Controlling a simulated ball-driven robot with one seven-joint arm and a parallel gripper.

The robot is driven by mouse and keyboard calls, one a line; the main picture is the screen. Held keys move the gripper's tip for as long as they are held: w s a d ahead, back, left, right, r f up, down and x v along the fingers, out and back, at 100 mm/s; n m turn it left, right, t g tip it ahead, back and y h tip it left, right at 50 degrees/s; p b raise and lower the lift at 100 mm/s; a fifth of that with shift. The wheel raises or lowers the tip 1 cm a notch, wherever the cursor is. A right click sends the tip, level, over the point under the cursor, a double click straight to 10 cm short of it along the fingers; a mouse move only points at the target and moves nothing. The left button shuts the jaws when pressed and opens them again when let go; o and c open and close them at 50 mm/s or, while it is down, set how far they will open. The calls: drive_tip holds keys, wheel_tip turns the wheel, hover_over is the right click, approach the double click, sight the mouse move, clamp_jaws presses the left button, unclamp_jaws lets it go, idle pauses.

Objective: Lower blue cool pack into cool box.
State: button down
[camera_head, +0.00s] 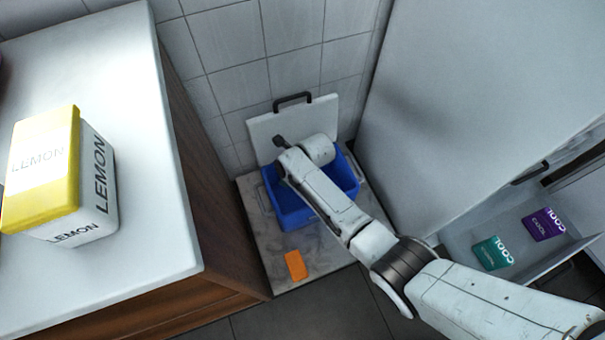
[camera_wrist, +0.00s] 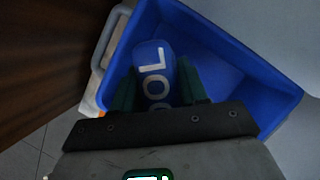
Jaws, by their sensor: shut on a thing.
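The cool box (camera_head: 290,218) is a blue open-topped box on the floor slab, with its white lid (camera_head: 335,111) raised at the back. My arm reaches over it and hides part of its inside in the head view. In the wrist view the blue walls of the cool box (camera_wrist: 232,62) surround the view ahead of my gripper (camera_wrist: 157,86). My gripper's dark fingers are shut on the blue cool pack (camera_wrist: 153,58), which has white letters. The pack is within the box's outline; whether it touches the bottom cannot be told. The pack is hidden in the head view.
An orange pack (camera_head: 296,265) lies on the stone slab (camera_head: 262,250) in front of the box. An open drawer (camera_head: 466,237) at right holds a teal pack (camera_head: 493,253) and a purple pack (camera_head: 543,224). A lemon tub (camera_head: 60,175) stands on the left counter (camera_head: 150,235).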

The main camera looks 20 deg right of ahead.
drive_tip(key=shift+f+b, duration=2.6)
drive_tip(key=shift+f, duration=0.7)
drive_tip(key=shift+f+b, duration=2.1)
drive_tip(key=shift+f, duration=0.35)
drive_tip(key=c, duration=0.5)
unclamp_jaws()
drive_tip(key=shift+f, duration=0.1)
drive_tip(key=p+v, duration=0.7)
drive_tip(key=v, duration=0.4)
